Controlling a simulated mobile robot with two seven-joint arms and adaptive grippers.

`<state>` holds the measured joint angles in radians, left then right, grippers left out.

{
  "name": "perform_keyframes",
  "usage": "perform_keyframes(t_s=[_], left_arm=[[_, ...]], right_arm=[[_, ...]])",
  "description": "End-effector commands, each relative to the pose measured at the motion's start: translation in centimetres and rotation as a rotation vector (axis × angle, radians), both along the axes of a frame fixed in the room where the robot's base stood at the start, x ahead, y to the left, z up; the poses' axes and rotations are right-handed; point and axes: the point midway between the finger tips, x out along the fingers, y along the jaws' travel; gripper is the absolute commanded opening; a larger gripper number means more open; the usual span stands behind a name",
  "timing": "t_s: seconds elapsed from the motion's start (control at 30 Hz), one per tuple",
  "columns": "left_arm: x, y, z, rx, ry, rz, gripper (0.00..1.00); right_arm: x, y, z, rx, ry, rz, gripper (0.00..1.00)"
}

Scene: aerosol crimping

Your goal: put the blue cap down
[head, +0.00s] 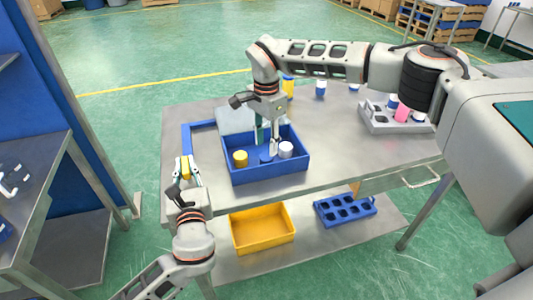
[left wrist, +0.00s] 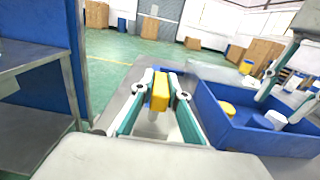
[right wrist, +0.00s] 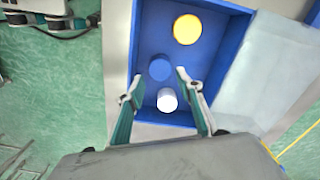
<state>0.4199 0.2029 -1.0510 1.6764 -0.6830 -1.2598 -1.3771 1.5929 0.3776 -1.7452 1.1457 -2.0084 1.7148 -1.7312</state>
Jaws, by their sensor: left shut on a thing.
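The blue cap (head: 266,157) lies on the floor of the blue bin (head: 268,177), between a yellow cap (head: 240,158) and a white cap (head: 286,149). My right gripper (head: 267,147) is above the bin, pointing down. In the right wrist view the fingers (right wrist: 159,76) are spread, with the blue cap (right wrist: 160,68) between and beyond the tips, touching neither. The white cap (right wrist: 167,100) shows between the fingers too. My left gripper (head: 186,171) is shut on a yellow piece (left wrist: 160,92), left of the bin.
The bin stands on a grey table (head: 337,150). Bottles (head: 320,88) stand behind it, and a grey rack (head: 385,122) with several items is at the right. A yellow bin (head: 262,229) and a blue rack (head: 345,209) sit on the lower shelf.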

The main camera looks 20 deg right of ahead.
Motion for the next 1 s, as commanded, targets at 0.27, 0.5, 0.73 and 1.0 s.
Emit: perform_keyframes(t_s=[0.27, 0.5, 0.73, 1.0], left_arm=[[-0.2, 0.0, -1.0, 0.004, 0.017, -0.001, 0.00], [-0.2, 0.0, -1.0, 0.004, 0.017, -0.001, 0.00], [-0.2, 0.0, -1.0, 0.004, 0.017, -0.001, 0.20], [-0.1, 0.0, -0.5, 0.001, 0.008, -0.001, 0.34]], right_arm=[[0.0, 0.0, 4.7, 0.000, -0.001, 0.000, 0.36], [0.0, 0.0, 5.8, 0.000, 0.001, 0.001, 0.36], [0.0, 0.0, 5.8, 0.001, 0.001, 0.001, 0.36], [0.0, 0.0, 5.8, 0.001, 0.001, 0.001, 0.36]])
